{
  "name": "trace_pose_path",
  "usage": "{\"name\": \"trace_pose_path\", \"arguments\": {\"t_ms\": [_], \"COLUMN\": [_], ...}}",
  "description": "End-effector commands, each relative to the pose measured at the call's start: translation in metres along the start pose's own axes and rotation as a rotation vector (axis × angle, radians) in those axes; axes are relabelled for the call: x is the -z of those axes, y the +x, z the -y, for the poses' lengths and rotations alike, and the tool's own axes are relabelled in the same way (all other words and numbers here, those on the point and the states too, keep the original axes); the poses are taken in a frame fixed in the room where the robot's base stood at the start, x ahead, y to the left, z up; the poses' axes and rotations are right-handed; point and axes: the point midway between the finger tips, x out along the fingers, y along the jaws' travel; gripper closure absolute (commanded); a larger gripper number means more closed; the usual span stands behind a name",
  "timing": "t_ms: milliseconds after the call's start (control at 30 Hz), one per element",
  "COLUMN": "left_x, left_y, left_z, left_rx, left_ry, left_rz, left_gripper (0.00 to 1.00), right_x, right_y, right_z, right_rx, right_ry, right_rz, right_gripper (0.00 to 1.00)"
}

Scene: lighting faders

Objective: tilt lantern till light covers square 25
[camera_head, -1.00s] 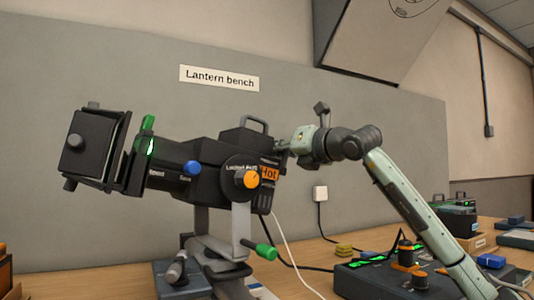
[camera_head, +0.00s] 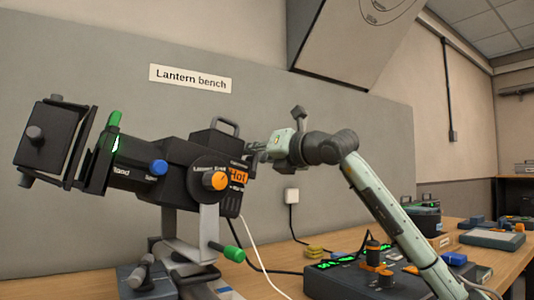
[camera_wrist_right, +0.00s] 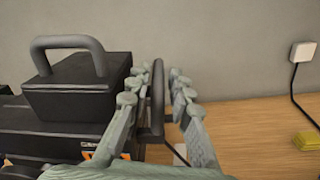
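The black lantern (camera_head: 150,168) stands on a grey stand (camera_head: 207,230), its front end at the left slightly higher than its rear. A dark upright handle bar (camera_wrist_right: 157,100) shows at its rear in the right wrist view. My right gripper (camera_wrist_right: 162,82) has its fingers on either side of this bar. The left finger is close to it, and a narrow gap shows on the right, so the fingers look partly open. In the head view my right gripper (camera_head: 262,148) is partly hidden behind the lantern's rear. My left gripper, square 25 and the light patch are not in view.
A control box (camera_head: 340,282) with green displays and orange knobs stands on the wooden bench (camera_head: 290,257) below my right arm. Cables run between wall, lantern and box. A pale panel (camera_head: 350,40) hangs above. A top handle (camera_wrist_right: 68,47) rises from the lantern housing.

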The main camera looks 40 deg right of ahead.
Motion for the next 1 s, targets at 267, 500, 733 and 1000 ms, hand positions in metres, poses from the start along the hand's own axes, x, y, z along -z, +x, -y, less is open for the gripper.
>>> {"name": "trace_pose_path", "arguments": {"t_ms": [267, 500, 733, 1000], "left_x": [0.0, 0.0, 0.0, 0.0], "left_y": [0.0, 0.0, 0.0, 0.0], "left_z": [0.0, 0.0, 0.0, 0.0], "left_rx": [0.0, 0.0, 0.0, 0.0], "left_ry": [0.0, 0.0, 0.0, 0.0], "left_rz": [0.0, 0.001, 0.001, 0.001], "left_gripper": [0.62, 0.62, 0.62, 0.62], "right_x": [0.001, 0.001, 0.001, 0.0], "right_y": [-0.065, -0.092, -0.1, -0.1], "right_z": [0.002, 0.002, 0.0, 0.0], "right_rx": [0.006, 0.004, 0.0, 0.0], "right_ry": [-0.006, -0.001, -0.002, -0.001], "right_rz": [-0.001, -0.002, -0.002, -0.001], "right_gripper": [0.8, 0.8, 0.8, 0.8]}}
